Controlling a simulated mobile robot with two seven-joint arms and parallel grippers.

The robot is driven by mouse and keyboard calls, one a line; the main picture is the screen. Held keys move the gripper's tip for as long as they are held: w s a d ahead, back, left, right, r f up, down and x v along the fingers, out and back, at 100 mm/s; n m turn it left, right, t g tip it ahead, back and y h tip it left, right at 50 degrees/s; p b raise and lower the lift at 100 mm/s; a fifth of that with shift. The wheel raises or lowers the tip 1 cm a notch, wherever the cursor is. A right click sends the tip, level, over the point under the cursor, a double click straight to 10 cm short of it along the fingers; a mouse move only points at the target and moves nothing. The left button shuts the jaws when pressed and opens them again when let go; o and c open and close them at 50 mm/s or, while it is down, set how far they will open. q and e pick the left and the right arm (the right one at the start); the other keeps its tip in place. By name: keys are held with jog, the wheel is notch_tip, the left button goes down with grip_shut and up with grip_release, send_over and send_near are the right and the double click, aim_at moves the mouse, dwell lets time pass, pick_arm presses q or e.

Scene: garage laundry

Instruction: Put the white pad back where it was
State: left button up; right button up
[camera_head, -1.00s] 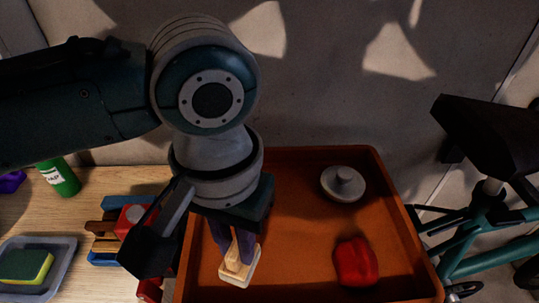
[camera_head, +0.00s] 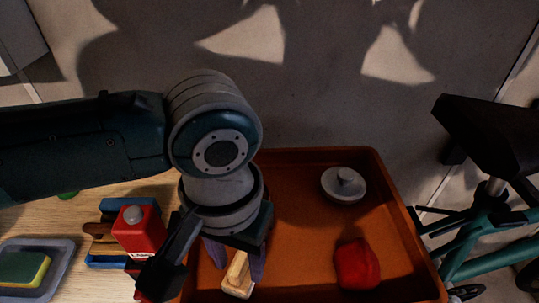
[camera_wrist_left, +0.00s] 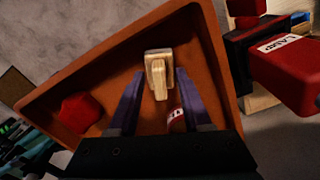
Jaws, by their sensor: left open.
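The pale white pad with a wooden handle (camera_head: 237,275) is low in the left part of the orange tray (camera_head: 305,157). In the left wrist view the pad (camera_wrist_left: 158,54) shows with its handle pointing toward my gripper. My left gripper (camera_head: 235,268) is open, with its purple fingers on either side of the handle; it also shows in the left wrist view (camera_wrist_left: 160,75). Gaps show between handle and fingers there. I cannot tell whether the pad rests fully on the tray floor. My right gripper is not in view.
A grey knobbed disc (camera_head: 344,185) and a red lumpy object (camera_head: 357,264) are in the tray. A sponge (camera_head: 22,268) sits in a grey dish. The tray's middle is clear.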

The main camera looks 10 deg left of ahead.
aim_at(238, 263)
pick_arm(q)
notch_tip(238, 263, up, 12)
jog(key=p, duration=0.2)
jog(key=s+d+f+m+t+h, duration=0.1)
jog(key=s+d+f+m+h, duration=0.15)
jog(key=s+d, duration=0.2)
jog(key=s+a+n+t+y, duration=0.1)
jog(key=s+a, duration=0.2)
jog(key=a, duration=0.4)
jog(key=s+a+f+t+y, duration=0.1)
jog(key=s+a, duration=0.3)
jog(key=a, duration=0.3)
jog(key=shift+s+n, duration=0.2)
jog(key=shift+n, duration=0.15)
